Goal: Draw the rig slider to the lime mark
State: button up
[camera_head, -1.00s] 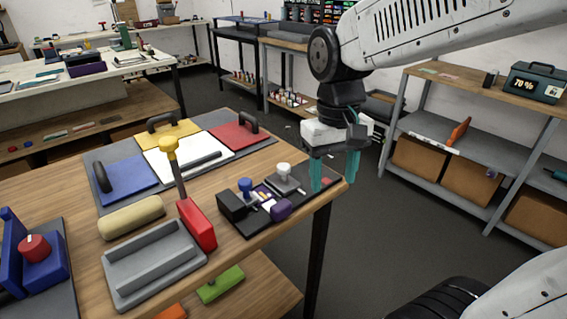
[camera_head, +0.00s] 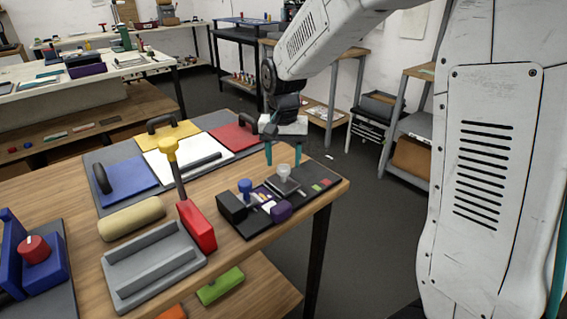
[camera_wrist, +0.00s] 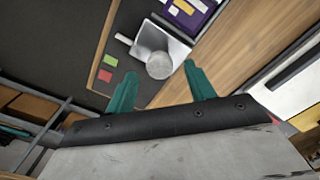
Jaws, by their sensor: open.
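The rig (camera_head: 244,228) is a dark board at the table's right corner. Its slider is a grey plate with a pale round knob (camera_head: 284,171); the knob also shows in the wrist view (camera_wrist: 159,66), with the plate (camera_wrist: 172,47) under it. The lime mark (camera_head: 316,187) is a small green square on the board, right of the slider in the head view and left of it in the wrist view (camera_wrist: 110,61). My gripper (camera_head: 283,155) is open and empty, its teal fingers just beyond the knob in the head view. In the wrist view the fingertips (camera_wrist: 160,70) flank the knob, with no contact visible.
A red mark (camera_head: 326,182) lies beside the lime one. The rig also carries a blue knob (camera_head: 245,186), a purple block (camera_head: 281,210) and a black block (camera_head: 232,206). A red block with a yellow-topped lever (camera_head: 197,225) stands to the left. Open floor lies right of the table.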

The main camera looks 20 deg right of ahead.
jog(key=shift+f, duration=1.1)
grip_shut()
jog(key=d, duration=0.1)
jog(key=w+d, duration=0.1)
jog(key=d, duration=0.3)
jog(key=shift+w, duration=0.35)
grip_release()
notch_tip(320, 180, up, 8)
